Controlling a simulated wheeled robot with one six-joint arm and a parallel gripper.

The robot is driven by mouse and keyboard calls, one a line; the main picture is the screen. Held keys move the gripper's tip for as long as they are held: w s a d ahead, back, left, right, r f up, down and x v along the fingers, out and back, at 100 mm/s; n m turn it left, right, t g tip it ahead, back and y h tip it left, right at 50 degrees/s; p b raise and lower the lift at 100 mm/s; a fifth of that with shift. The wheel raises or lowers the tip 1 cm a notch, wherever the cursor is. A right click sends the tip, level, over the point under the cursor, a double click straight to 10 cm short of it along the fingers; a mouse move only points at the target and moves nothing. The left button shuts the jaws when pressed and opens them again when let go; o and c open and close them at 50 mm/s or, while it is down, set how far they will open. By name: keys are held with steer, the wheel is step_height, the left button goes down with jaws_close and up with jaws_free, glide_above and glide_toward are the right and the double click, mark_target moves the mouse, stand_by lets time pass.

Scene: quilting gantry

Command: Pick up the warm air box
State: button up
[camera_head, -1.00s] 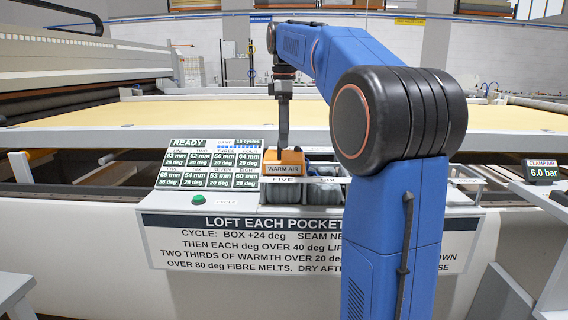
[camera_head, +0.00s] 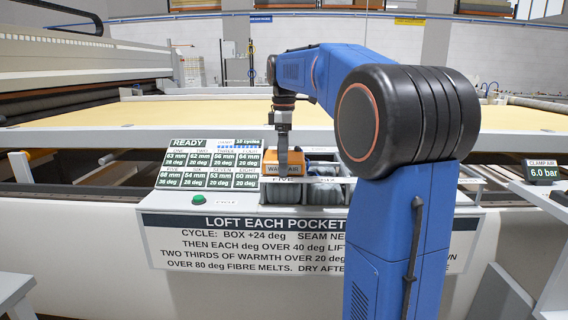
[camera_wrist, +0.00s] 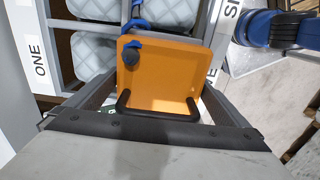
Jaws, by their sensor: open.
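The warm air box (camera_head: 270,162) is an orange block labelled WARM AIR, sitting over the FIVE position of the pocket rack. In the wrist view the box (camera_wrist: 165,75) shows its orange top, a black bar handle (camera_wrist: 158,110) and a dark knob with a blue hose (camera_wrist: 132,50). My gripper (camera_head: 283,168) is right at the box in the head view, covering part of its label. In the wrist view my open gripper (camera_wrist: 160,88) has its fingers on either side of the box. Contact cannot be told.
Grey padded pockets (camera_head: 322,192) lie in the rack beside the box, with metal bars between them. A panel with a READY display (camera_head: 206,166) and a green button (camera_head: 199,199) stands to the left. A clamp air display (camera_head: 543,171) stands at right.

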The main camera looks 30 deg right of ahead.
steer(key=shift+c, duration=0.6)
steer(key=c, duration=1)
steer(key=shift+r, duration=0.15)
